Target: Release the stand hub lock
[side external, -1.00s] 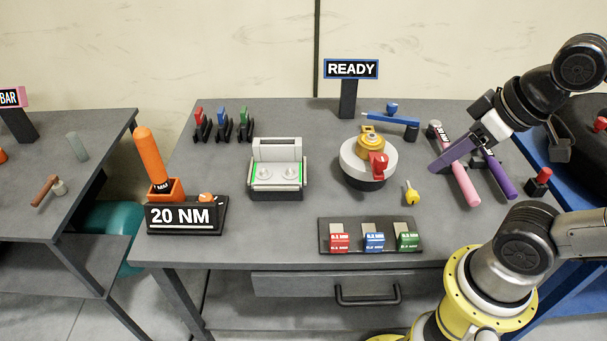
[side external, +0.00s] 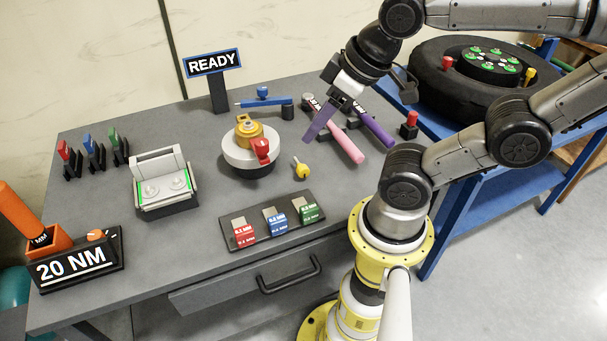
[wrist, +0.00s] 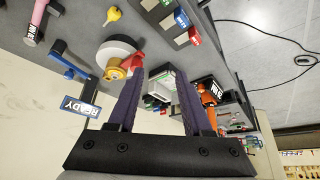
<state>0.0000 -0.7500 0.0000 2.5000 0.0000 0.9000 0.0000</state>
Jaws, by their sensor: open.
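The stand hub (side external: 250,158) is a white disc on a dark base, with a gold fitting (side external: 249,134) on top and a red lever (side external: 262,151) on its front side. In the wrist view the hub (wrist: 122,45) shows just beyond the left finger, its red lever partly beside that finger. My gripper (side external: 311,136) has purple fingers and hangs to the right of the hub, apart from it. In the wrist view its two fingers (wrist: 160,75) are spread with nothing held between them.
A READY sign (side external: 214,63) and a blue-handled tool (side external: 263,98) stand behind the hub. Pink (side external: 345,143) and purple (side external: 372,125) handled tools lie right. A yellow key-like piece (side external: 302,170) and a block tray (side external: 227,236) are in front; a grey fixture (side external: 163,181) is left.

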